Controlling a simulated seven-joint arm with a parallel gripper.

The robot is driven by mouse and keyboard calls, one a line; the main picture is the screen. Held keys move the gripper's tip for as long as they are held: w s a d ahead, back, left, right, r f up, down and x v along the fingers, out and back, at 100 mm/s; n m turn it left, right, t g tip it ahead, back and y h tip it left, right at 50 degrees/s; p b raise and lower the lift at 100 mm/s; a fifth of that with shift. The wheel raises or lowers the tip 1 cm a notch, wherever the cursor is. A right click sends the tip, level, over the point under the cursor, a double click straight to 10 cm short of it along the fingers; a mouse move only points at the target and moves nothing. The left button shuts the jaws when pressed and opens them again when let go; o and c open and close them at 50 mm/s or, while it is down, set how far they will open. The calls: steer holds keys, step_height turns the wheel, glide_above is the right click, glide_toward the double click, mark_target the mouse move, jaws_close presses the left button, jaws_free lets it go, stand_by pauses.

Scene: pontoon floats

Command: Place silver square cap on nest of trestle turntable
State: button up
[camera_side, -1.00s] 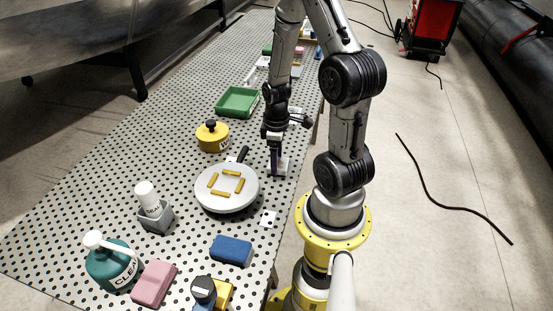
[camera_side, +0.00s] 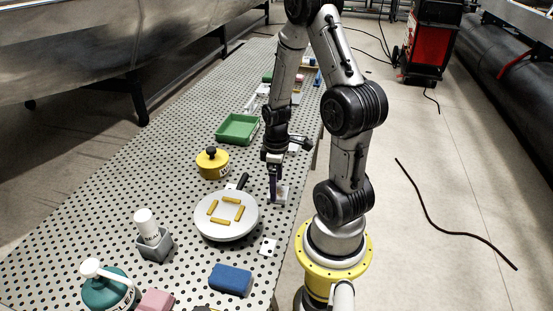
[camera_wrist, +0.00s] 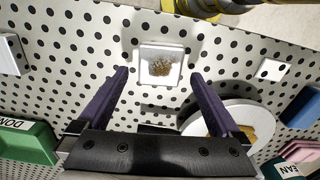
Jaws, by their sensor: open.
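The silver square cap (camera_wrist: 161,64) lies on the perforated table, a pale square with a brownish speckled patch on its face. In the side view it shows as a pale square (camera_side: 282,193), partly behind my fingers. My gripper (camera_wrist: 160,80) is open and empty, pointing down, with its two dark purple fingers on either side of the cap in the wrist view. I cannot tell how high the fingertips are above it. The turntable, a white round disc (camera_side: 226,229), stands beside my gripper (camera_side: 274,197). Yellow bars on it frame a square nest (camera_side: 226,211).
A black handle (camera_side: 238,181) sits at the disc's rear edge. A yellow pot (camera_side: 212,166) and green tray (camera_side: 238,129) stand behind. A blue sponge (camera_side: 230,279), grey block with white bottle (camera_side: 154,243) and teal bottle (camera_side: 107,291) are in front. Flat white squares (camera_side: 268,247) lie nearby.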

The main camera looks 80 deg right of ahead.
step_height(320, 180, up, 12)
steer(key=s+a+r+t, duration=0.1)
steer(key=a+r+t, duration=0.1)
steer(key=a+r, duration=0.3)
steer(key=a+r+m+t, duration=0.1)
steer(key=a+r+t, duration=0.2)
steer(key=a, duration=1)
step_height(320, 180, up, 3)
steer(key=shift+s+a+r+t, duration=0.15)
steer(key=shift+s+a+t, duration=0.1)
steer(key=shift+s+t, duration=0.1)
